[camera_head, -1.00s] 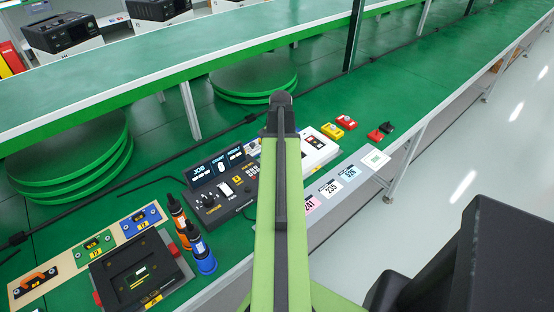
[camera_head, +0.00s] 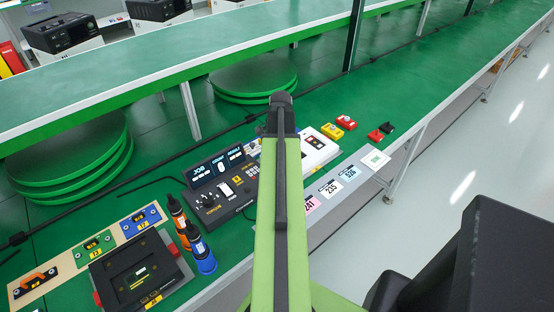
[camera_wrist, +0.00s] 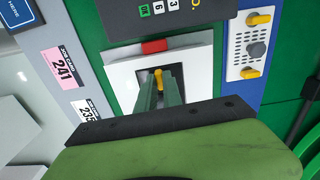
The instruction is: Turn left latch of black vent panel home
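In the wrist view my gripper (camera_wrist: 160,88) reaches over a pale plate (camera_wrist: 122,84) with a red tab (camera_wrist: 154,46) at its top edge. A small yellow latch (camera_wrist: 158,76) shows between my two fingertips. I cannot tell whether the fingers press on it or only stand around it. I cannot tell for certain which of these is the black vent panel.
In the head view a black console (camera_head: 222,186) stands left of my arm, and a white unit (camera_head: 318,150) right of it. Number cards (camera_head: 331,187) lie along the front edge. Orange and blue bottles (camera_head: 201,256) and a dark tray (camera_head: 137,272) are at lower left.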

